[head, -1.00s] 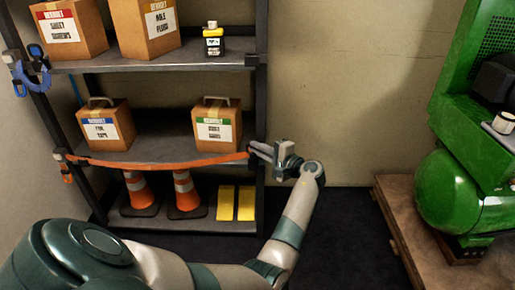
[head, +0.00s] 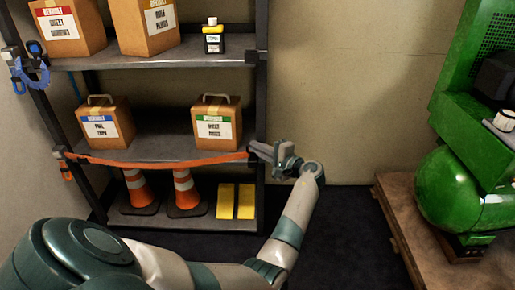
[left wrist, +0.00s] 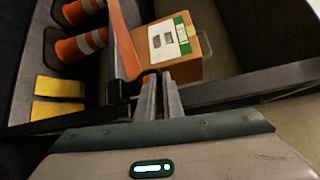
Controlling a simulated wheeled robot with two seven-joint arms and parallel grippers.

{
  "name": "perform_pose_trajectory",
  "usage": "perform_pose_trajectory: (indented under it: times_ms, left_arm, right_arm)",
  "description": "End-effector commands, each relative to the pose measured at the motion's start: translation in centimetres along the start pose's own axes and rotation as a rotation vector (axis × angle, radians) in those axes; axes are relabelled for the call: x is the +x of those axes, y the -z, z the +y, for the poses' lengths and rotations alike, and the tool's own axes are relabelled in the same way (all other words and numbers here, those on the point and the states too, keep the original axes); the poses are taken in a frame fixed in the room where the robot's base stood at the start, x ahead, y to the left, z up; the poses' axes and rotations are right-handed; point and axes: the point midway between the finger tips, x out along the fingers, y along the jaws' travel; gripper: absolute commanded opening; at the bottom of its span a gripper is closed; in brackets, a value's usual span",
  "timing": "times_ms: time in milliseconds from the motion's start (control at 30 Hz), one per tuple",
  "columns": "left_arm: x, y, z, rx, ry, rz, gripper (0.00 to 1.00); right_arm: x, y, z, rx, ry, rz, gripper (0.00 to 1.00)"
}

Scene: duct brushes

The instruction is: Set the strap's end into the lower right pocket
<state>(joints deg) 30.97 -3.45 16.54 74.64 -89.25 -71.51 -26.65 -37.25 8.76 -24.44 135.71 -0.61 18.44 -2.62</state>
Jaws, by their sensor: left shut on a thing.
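The orange strap (head: 150,163) runs across the front of the middle shelf from the left post to the right post, sagging slightly. It also shows in the left wrist view (left wrist: 123,45). My left gripper (head: 258,149) is shut on the strap's right end at the right post. Its fingers show close together in the left wrist view (left wrist: 160,95). A dark bracket, apparently the lower right pocket (left wrist: 119,92), is right beside the fingertips. The fingers and strap partly hide it, so I cannot tell whether the end sits inside. My right gripper is out of view.
Cartons stand on the shelves, one with a green label (head: 216,123) just behind the strap's right end. Cones (head: 186,190) and yellow blocks (head: 236,202) are below. A green compressor (head: 455,195) stands right; the wall between is clear.

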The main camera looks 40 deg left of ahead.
Motion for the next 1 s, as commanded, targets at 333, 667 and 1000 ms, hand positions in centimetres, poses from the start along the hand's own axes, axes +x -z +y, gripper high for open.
perform_pose_trajectory:
  times_ms: [333,667,1000]
  left_arm:
    - [0.1,0.1,0.6,0.0,0.0,0.0,0.0]
    - [0.1,0.2,1.1,0.001,0.0,0.0,0.0]
    - [0.2,0.3,1.5,0.0,0.0,0.0,0.17]
  right_arm:
    - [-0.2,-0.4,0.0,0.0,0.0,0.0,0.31]
    - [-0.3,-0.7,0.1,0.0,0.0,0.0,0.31]
    - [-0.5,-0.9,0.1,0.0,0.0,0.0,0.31]
